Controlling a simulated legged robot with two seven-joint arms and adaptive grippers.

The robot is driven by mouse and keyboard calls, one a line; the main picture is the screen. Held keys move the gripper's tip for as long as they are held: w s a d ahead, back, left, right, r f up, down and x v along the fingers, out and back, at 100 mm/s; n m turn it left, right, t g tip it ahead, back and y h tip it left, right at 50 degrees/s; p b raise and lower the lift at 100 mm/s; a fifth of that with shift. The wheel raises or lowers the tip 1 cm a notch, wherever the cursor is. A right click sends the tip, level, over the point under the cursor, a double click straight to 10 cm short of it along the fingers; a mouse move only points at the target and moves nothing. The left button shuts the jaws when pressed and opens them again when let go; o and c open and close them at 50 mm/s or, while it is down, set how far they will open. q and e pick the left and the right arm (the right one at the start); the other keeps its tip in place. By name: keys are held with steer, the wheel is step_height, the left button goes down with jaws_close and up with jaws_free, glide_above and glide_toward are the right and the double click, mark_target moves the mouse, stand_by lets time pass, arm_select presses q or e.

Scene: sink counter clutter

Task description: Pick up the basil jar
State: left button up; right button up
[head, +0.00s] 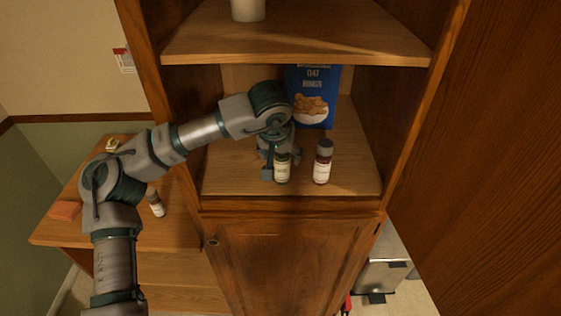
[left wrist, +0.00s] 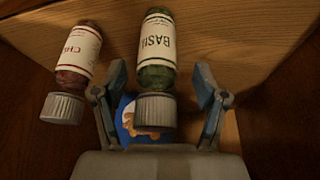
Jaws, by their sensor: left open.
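The basil jar (head: 282,168) stands upright on the cabinet's lower shelf in the head view. It is a glass jar with green contents, a white label and a grey cap. In the left wrist view the basil jar (left wrist: 156,50) shows its label, and its cap lies between my finger tips. My left gripper (head: 274,165) is open with its fingers on either side of the jar. The left wrist view shows the two fingers (left wrist: 160,95) apart, with gaps beside the cap. The jar's upper part is hidden by the gripper in the head view. My right gripper is out of view.
A red-brown spice jar (head: 322,162) stands close to the right; it also shows in the left wrist view (left wrist: 78,60). A blue cereal box (head: 313,95) stands behind. An upper shelf (head: 295,40) is above. Another jar (head: 156,203) stands on the left counter.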

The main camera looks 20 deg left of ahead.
arm_select(q)
steer(key=shift+w+d+f, duration=0.4)
steer(key=shift+w+f, duration=0.15)
steer(key=shift+f, duration=0.15)
steer(key=shift+s+a, duration=0.15)
steer(key=shift+a, duration=0.35)
steer(key=c, duration=1.3)
steer(key=shift+d, duration=0.1)
steer(key=shift+d, duration=0.1)
